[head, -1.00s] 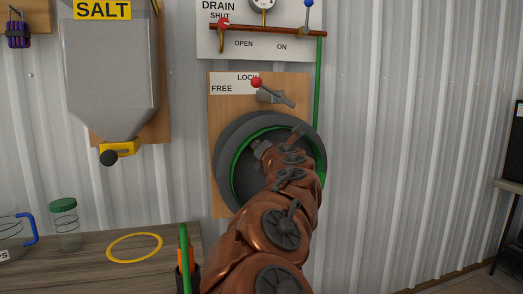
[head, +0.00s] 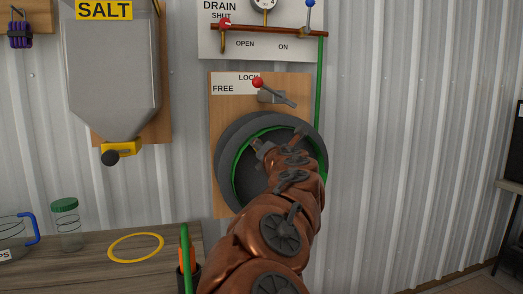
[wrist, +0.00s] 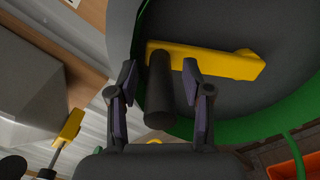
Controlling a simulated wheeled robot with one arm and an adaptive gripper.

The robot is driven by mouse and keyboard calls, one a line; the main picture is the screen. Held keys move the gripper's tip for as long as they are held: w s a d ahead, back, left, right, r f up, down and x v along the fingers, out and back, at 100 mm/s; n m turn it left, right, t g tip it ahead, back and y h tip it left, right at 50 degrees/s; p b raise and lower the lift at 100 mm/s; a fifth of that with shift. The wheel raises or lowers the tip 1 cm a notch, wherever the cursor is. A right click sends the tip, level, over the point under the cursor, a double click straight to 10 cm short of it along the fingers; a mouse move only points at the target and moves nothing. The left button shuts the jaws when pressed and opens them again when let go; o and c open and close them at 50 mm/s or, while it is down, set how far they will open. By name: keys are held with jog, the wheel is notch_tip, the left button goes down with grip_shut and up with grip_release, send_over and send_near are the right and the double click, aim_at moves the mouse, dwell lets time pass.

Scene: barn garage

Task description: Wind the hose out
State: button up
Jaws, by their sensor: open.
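The dark grey hose reel (head: 228,135) is mounted on a wooden board on the wall, with green hose (head: 236,165) on it. In the wrist view a yellow crank arm (wrist: 222,65) crosses the reel face and carries a black cylindrical handle (wrist: 160,105). My gripper (wrist: 160,80) is open, with one finger on each side of the handle; I cannot tell whether either touches it. In the head view my arm hides the crank and much of the reel. Above the reel, the lever's red knob (head: 257,82) is by the LOCK word, with FREE to its lower left.
A salt hopper (head: 115,70) with a yellow outlet hangs at left. The drain panel (head: 225,45) is above the reel. A bench (head: 90,275) at lower left holds a green-lidded jar (head: 66,225) and a yellow ring (head: 135,247). The wall to the right is bare.

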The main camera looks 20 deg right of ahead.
jog(key=s, duration=1.1)
jog(key=shift+a, duration=0.45)
